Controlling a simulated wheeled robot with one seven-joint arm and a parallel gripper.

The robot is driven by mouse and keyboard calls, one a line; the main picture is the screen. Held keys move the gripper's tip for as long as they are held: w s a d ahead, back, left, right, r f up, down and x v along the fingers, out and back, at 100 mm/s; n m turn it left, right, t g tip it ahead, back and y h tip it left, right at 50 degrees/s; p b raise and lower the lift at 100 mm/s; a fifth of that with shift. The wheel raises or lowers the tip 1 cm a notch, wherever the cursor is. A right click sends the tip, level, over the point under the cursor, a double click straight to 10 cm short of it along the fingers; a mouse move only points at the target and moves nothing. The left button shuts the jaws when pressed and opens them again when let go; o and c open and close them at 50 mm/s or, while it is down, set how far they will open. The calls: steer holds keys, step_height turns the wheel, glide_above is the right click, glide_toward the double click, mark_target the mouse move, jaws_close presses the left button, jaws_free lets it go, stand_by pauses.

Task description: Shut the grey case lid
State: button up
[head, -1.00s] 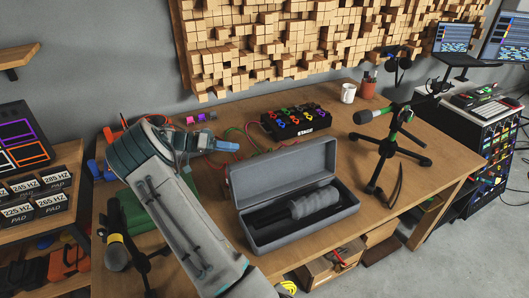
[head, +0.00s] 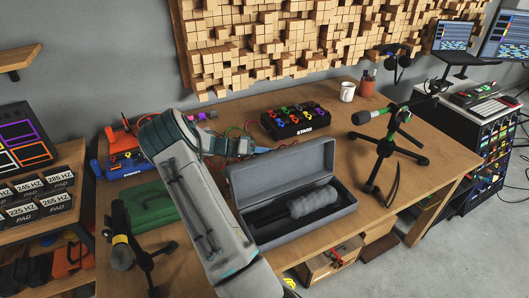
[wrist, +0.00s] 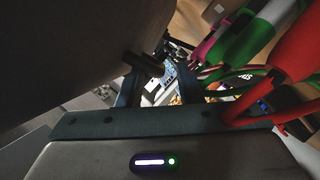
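The grey case (head: 300,232) stands on the wooden table. Its lid (head: 283,167) is open and stands up along the back edge. A grey ribbed cylinder (head: 313,202) lies in the dark lining. My gripper (head: 258,149) is at the lid's upper left corner, on its back side; I cannot tell whether it touches. In the wrist view, a large dark surface at upper left, likely the lid (wrist: 80,45), is close to my gripper (wrist: 152,68). The fingertips are dark and partly lost against it, so their opening is unclear.
A pedal board (head: 296,121) with coloured knobs and cables lies behind the case. A microphone on a stand (head: 385,150) is to the right. A green case (head: 150,207) and another microphone (head: 121,250) are to the left. A mug (head: 347,92) stands at the back.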

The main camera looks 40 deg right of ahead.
jaws_close()
steer(key=shift+a, duration=0.1)
